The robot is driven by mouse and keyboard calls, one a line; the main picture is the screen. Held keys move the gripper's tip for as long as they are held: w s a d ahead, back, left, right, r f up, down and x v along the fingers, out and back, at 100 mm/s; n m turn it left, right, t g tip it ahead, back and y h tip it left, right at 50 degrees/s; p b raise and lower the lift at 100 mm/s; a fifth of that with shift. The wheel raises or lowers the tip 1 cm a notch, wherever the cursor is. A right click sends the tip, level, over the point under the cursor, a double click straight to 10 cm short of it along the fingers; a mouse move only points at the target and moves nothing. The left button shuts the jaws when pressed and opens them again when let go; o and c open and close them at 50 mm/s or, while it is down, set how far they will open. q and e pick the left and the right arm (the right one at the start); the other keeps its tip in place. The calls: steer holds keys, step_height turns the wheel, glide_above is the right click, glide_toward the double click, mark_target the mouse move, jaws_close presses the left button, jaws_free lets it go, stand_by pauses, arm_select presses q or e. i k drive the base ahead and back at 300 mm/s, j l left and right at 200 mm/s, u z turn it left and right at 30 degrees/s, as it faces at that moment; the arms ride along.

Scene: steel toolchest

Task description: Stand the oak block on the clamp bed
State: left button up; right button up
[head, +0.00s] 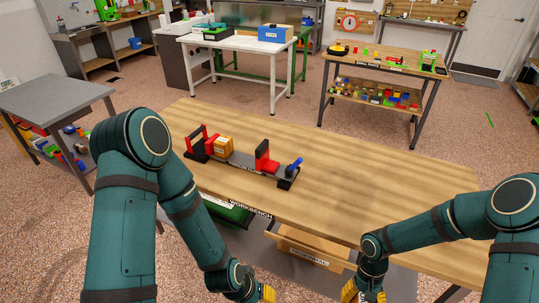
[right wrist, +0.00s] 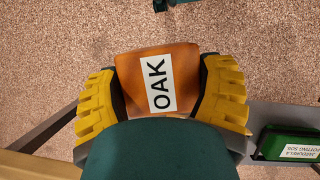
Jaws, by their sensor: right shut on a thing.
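The oak block (right wrist: 135,72) is orange-brown with a white OAK label, and in the right wrist view it sits between the yellow fingers. My right gripper (right wrist: 165,78) is shut on it; the head view shows only part of this gripper (head: 364,293) at the bottom edge, low in front of the workbench. The clamp bed (head: 240,161) is a dark grey bar on the workbench, with red jaws and a blue handle (head: 294,165). My left gripper (head: 266,293) is cut off at the bottom edge.
The workbench top (head: 370,185) is clear to the right of the clamp. Below its front edge are a wooden drawer (head: 305,243), apparently pulled out, and a green container (head: 228,209). A grey side table (head: 55,93) stands at the left; other tables are farther back.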

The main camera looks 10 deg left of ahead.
mark_target(243, 159)
steer(key=i+j, duration=0.1)
steer(key=j, duration=0.4)
steer(key=i+j, duration=0.1)
steer(key=j, duration=0.35)
steer(key=i+j, duration=0.1)
steer(key=j, duration=0.9)
steer(key=i+j, duration=0.15)
steer(key=j, duration=0.3)
